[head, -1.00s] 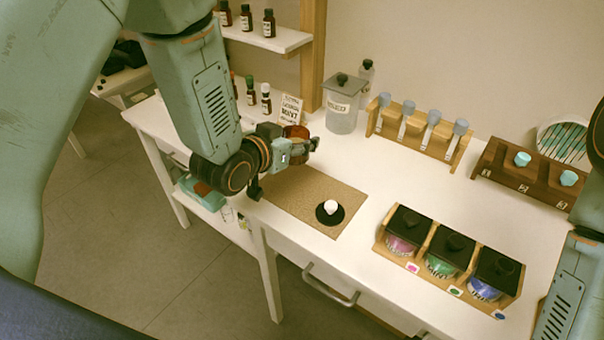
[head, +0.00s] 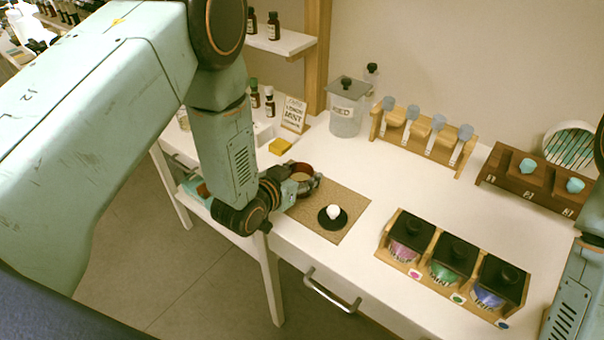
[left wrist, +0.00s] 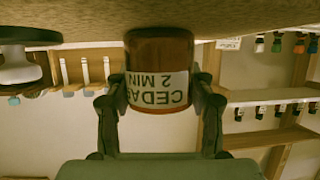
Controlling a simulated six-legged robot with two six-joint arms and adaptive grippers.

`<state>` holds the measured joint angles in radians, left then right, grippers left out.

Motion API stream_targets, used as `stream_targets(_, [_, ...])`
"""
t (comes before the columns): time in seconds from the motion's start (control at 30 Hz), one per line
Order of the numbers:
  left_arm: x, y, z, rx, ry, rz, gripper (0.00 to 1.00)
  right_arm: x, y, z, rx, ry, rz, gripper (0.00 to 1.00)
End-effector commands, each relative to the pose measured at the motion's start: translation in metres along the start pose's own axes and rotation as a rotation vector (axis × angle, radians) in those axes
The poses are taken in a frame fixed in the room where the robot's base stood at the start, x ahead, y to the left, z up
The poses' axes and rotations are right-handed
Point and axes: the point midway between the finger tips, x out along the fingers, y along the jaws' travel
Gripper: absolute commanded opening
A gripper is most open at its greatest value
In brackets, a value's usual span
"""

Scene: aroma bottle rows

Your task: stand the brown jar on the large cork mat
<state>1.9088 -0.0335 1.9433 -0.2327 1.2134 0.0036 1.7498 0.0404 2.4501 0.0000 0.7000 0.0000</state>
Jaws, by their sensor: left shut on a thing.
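The brown jar (head: 301,168) has an open top in the head view, and its white label reads CEDAR 2 MIN in the left wrist view (left wrist: 158,88). My left gripper (head: 304,184) is shut on the jar, with a finger on each side of it (left wrist: 160,98). The jar is over the back left part of the large cork mat (head: 353,203). In the upside-down wrist view its base meets or overlaps the mat (left wrist: 220,14); I cannot tell whether it touches. A black lid with a white knob (head: 331,224) lies on the mat's front part. My right gripper is out of view.
A yellow block (head: 280,146) and a sign (head: 293,114) stand behind the jar. A lidded canister (head: 346,112) and a wooden rack (head: 425,140) are at the back. A wooden holder with several black-lidded jars (head: 452,262) is at the right. The table between is clear.

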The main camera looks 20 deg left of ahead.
Motion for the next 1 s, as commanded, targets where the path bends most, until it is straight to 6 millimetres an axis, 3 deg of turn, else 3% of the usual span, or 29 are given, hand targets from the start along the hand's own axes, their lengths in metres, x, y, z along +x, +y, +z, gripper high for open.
stream_targets(0.4, [0.0034,0.0002,0.0035,0.001,0.003,0.001,0.14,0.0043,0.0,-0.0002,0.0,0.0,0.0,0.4])
stream_targets(0.43, [0.0029,0.0003,0.0034,0.001,0.001,0.001,0.57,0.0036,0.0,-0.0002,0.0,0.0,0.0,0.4])
stream_targets(0.67, [0.0025,0.0002,0.0028,0.001,0.001,0.0,0.76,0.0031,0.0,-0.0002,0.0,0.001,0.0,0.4])
stream_targets(1.0, [0.002,0.0003,0.0016,0.001,0.001,0.001,0.77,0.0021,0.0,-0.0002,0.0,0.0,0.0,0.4])
